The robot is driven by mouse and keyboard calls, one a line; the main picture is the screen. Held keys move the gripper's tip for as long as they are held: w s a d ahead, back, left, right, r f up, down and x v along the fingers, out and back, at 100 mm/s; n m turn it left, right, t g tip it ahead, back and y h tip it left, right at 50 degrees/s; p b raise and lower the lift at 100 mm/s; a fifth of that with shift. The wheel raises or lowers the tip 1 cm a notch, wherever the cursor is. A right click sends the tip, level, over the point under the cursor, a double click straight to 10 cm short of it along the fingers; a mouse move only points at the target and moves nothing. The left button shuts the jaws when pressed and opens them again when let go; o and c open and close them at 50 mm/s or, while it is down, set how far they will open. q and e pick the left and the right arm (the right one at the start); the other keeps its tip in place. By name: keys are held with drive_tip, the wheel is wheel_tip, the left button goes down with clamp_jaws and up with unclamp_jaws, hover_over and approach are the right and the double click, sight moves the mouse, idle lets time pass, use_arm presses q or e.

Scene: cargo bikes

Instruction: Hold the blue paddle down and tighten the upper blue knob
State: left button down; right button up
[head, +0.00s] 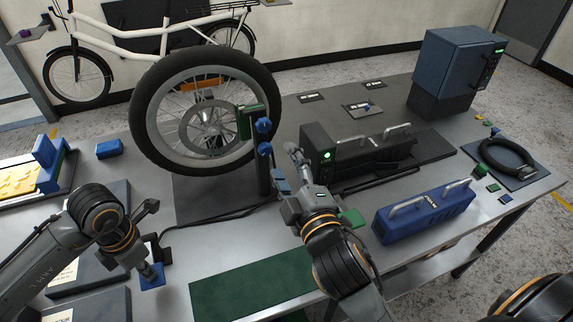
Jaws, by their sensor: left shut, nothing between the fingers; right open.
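A spoked wheel (140,112) stands upright in a dark stand. On the stand's post, beside a green block (249,121), the upper blue knob (264,126) sits above a second blue knob (265,149). A blue paddle (153,282) lies low at the left, near a dark cable. My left gripper (149,269) is shut, pointing down at the paddle, and appears to touch it; exact contact is hard to see. My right gripper (294,158) is open and empty, to the right of and below the upper knob, apart from it. Its fingers partly overlap in view.
A black device with handles (375,155) and a green light stands right of my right gripper. A blue handled case (425,212) is at front right. A green mat (255,290) lies at the front edge. A blue cabinet (455,70) stands at back right.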

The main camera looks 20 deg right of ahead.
use_arm(q)
drive_tip(key=shift+r+p, duration=1.75)
drive_tip(key=shift+r, duration=1.75)
